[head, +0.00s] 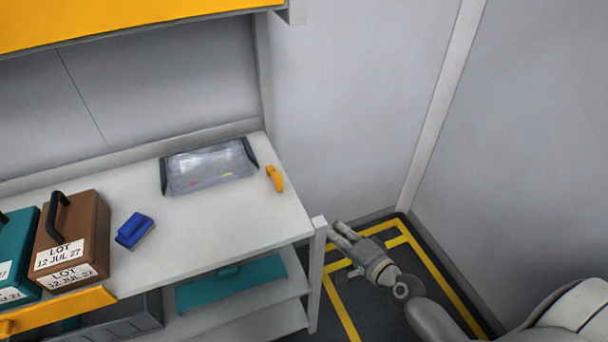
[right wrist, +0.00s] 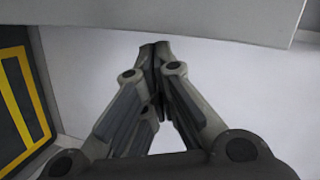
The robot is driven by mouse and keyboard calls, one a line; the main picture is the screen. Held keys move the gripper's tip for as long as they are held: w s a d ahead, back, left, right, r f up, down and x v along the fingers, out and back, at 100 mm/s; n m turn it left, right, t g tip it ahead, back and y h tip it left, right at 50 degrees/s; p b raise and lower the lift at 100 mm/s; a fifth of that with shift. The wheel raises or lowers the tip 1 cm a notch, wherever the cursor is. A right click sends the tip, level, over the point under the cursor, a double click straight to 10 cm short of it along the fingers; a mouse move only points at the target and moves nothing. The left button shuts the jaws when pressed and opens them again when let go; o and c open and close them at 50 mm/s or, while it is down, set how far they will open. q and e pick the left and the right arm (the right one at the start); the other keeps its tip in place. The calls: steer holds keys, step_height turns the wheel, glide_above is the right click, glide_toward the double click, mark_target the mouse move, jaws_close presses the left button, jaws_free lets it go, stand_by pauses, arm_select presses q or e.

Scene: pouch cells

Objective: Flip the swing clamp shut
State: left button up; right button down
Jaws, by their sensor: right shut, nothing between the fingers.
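I cannot surely identify the swing clamp in these views. A small orange piece (head: 275,178) lies near the right end of the white bench top, and I cannot tell whether it is the clamp. My right gripper (head: 340,229) is beyond the bench's right end, apart from it, below the level of its top. In the right wrist view my right gripper (right wrist: 155,52) has its fingertips together and holds nothing. My left gripper is not in view.
The white bench (head: 213,237) bears a clear case (head: 208,168) with dark ends, a blue block (head: 134,230), a brown box (head: 72,240) and a teal box (head: 22,255). A pale slab edge (right wrist: 230,15) spans the top of the wrist view. Walls close the right corner.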

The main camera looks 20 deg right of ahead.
mark_target(274, 175)
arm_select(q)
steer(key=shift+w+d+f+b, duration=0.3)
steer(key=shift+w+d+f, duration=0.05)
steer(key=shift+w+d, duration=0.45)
arm_select(e)
step_height(274, 175, up, 12)
steer(key=w+m+t+y, duration=0.1)
steer(key=m+t, duration=0.1)
steer(key=shift+d+t, duration=0.15)
steer(key=shift+t, duration=0.15)
arm_select(q)
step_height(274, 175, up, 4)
steer(key=p, duration=0.4)
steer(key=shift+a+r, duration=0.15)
arm_select(e)
steer(key=w+a, duration=0.6)
steer(key=w, duration=0.3)
steer(key=shift+w+a, duration=0.3)
steer(key=shift+a, duration=0.05)
arm_select(q)
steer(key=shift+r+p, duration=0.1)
steer(key=shift+p, duration=0.2)
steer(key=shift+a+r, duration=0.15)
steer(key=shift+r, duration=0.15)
arm_select(e)
steer(key=shift+s+a+m+h, duration=0.15)
steer(key=shift+a+m+h, duration=0.15)
steer(key=shift+m, duration=0.1)
